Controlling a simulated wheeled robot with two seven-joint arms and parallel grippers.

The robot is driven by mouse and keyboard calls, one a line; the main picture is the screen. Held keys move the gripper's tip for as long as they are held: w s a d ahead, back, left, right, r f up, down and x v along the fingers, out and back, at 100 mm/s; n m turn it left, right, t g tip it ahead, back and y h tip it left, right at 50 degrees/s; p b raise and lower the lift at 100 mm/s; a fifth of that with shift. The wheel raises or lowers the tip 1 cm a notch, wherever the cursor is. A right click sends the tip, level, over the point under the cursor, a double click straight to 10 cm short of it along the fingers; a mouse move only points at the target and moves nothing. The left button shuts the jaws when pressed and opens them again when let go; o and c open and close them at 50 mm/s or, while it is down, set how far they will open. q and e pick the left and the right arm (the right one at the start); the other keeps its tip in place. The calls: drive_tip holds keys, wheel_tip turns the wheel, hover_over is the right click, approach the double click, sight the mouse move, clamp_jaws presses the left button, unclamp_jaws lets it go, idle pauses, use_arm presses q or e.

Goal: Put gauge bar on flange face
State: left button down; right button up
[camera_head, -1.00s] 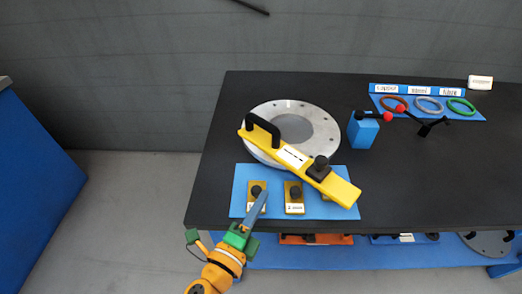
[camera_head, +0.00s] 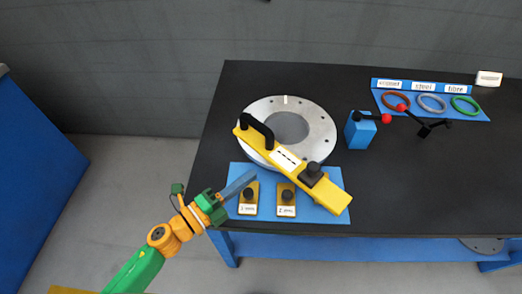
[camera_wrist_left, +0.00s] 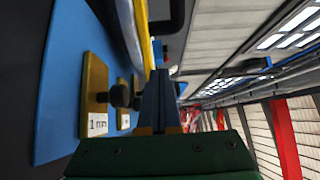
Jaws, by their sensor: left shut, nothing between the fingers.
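The gauge bar (camera_head: 285,157) is a long yellow bar with a black arched handle at its left end and a black knob near its right end. It lies slantwise across the near part of the grey flange face (camera_head: 322,128); its right end reaches out over the blue mat. Whether it rests flat on the face I cannot tell. My left gripper (camera_head: 252,175) is shut and empty, its fingertips near the 1 mm block, left of and apart from the bar. In the left wrist view its shut fingers (camera_wrist_left: 158,85) point past the blocks. My right gripper is out of view.
On the blue mat (camera_head: 237,172) stand a 1 mm block (camera_head: 248,205) and a second knobbed block (camera_head: 286,207). Coloured rings (camera_head: 431,102) lie at the back right.

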sight(287, 154)
use_arm(q)
drive_tip(key=x, duration=0.3)
drive_tip(key=shift+w+d+r, duration=0.1)
drive_tip(key=shift+w+d, duration=0.15)
drive_tip(key=shift+w, duration=0.1)
drive_tip(key=w, duration=0.4)
drive_tip(key=shift+d+f, duration=0.2)
drive_tip(key=shift+d, duration=0.15)
drive_tip(key=shift+w+a, duration=0.1)
drive_tip(key=shift+w, duration=0.1)
